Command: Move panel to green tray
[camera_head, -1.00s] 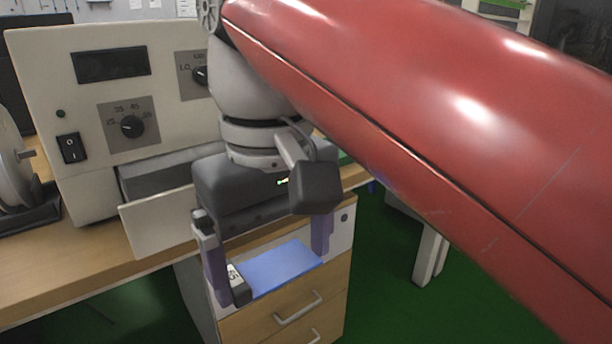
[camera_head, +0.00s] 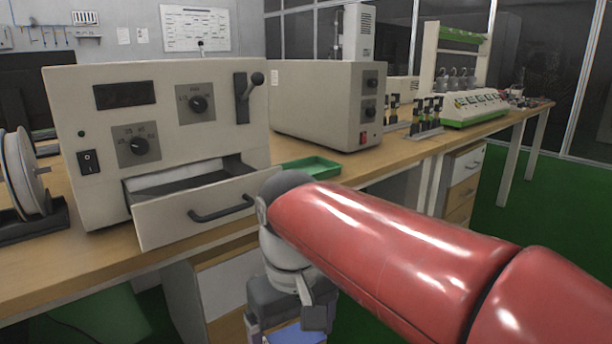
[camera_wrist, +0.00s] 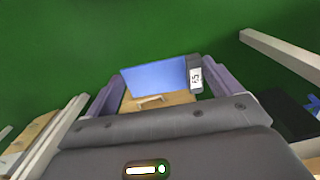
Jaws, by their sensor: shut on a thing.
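The panel is a flat blue plate (camera_wrist: 156,77) with a dark block bearing a white label (camera_wrist: 196,76) at one end. My gripper (camera_wrist: 160,84) is shut on the panel; its purple fingers stand at either side of it in the wrist view. In the head view only part of the panel (camera_head: 297,335) shows at the bottom edge, below the dark gripper body, and the fingertips are out of frame. The green tray (camera_head: 309,167) lies on the bench, right of the machine with the open drawer. It looks empty. My gripper is below and in front of it.
A beige machine (camera_head: 168,115) has its drawer (camera_head: 195,208) pulled out over the bench edge, left of my arm. A second beige box (camera_head: 322,103) stands behind the tray. A spool (camera_head: 22,170) is at far left. The wooden bench (camera_head: 398,152) is clear right of the tray.

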